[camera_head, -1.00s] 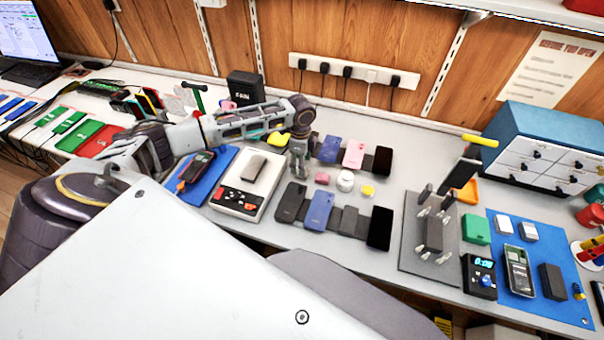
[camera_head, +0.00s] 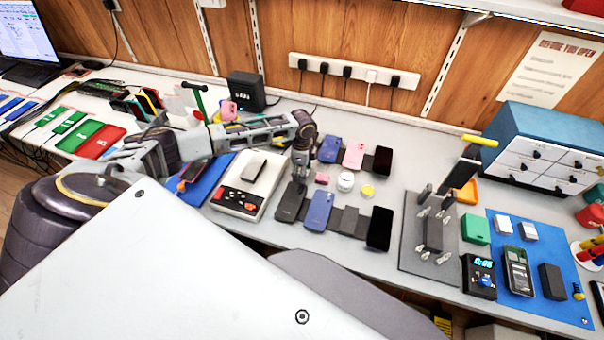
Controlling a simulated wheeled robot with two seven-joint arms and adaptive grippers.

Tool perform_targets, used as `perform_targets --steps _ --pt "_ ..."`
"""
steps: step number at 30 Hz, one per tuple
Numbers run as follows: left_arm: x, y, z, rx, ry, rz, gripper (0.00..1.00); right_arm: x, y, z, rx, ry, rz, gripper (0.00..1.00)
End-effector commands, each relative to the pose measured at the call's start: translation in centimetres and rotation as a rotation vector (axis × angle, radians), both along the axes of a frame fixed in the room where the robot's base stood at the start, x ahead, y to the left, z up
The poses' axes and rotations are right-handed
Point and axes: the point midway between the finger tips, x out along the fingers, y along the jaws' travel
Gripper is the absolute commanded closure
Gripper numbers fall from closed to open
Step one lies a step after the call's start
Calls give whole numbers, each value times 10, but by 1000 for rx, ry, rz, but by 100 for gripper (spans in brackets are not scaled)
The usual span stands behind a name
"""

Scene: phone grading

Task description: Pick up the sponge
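A small pink block (camera_head: 322,178), which looks like the sponge, lies on the grey bench between the two rows of phones. A white jar (camera_head: 345,181) and a small round yellow item (camera_head: 367,190) are to its right. My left gripper (camera_head: 299,184) points down just left of the pink block, close to the end of the front phone row. It appears apart from the block. Its fingers are too small and dark to tell whether they are open. My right gripper is not in view.
Phones lie in a back row (camera_head: 353,154) and a front row (camera_head: 320,210) beside the gripper. A white device with a dark panel (camera_head: 237,199) stands to the left. A grey mat with a holder (camera_head: 415,258) is to the right. My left forearm spans the back left.

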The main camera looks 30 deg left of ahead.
Motion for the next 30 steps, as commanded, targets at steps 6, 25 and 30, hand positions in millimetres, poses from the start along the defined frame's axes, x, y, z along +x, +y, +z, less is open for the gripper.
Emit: perform_targets --steps 6,25,30 --pt "0 0 0 0 0 0 43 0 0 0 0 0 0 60" --pt "0 0 0 0 0 0 78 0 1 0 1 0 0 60" --pt "0 0 3 -1 0 0 78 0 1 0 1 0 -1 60"
